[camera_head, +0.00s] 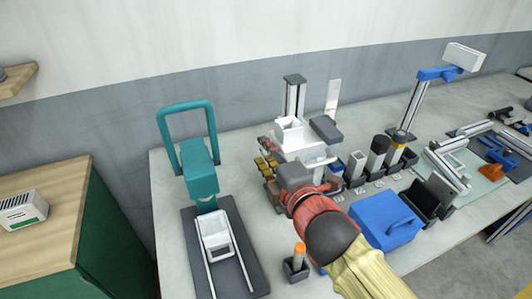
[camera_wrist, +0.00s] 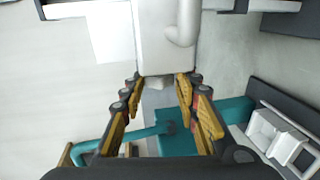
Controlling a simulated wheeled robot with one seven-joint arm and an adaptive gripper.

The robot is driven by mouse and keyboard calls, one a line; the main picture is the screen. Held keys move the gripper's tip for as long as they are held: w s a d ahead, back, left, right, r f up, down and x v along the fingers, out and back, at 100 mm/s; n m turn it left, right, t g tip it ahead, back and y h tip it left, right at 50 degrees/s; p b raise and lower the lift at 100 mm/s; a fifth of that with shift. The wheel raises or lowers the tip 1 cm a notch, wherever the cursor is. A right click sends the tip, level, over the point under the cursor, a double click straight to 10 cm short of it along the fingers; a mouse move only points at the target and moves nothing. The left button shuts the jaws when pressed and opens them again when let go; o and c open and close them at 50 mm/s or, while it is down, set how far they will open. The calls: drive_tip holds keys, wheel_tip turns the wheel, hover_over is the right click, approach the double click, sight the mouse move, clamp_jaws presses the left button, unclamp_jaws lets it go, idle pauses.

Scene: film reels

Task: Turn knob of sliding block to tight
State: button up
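A white block (camera_wrist: 165,42) with a rounded, pipe-like white part (camera_wrist: 182,28) on its right side fills the top middle of the wrist view. I cannot tell for certain whether that part is the knob. In the head view a white block (camera_head: 288,131) sits by an upright metal column (camera_head: 294,96), probably the sliding block. My gripper (camera_wrist: 160,84) has its yellow fingers apart, with the lower end of the white block at or just beyond the tips. I see no clear contact. In the head view my arm hides part of this area.
A teal stand (camera_head: 201,162) on a dark base is left of my gripper. A blue box (camera_head: 384,218), dark containers (camera_head: 377,152) and an orange-topped item (camera_head: 298,252) stand nearby. A grey box (camera_head: 325,129) is right of the column.

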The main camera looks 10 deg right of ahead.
drive_tip(key=shift+o, duration=1.3)
drive_tip(key=v, duration=1.2)
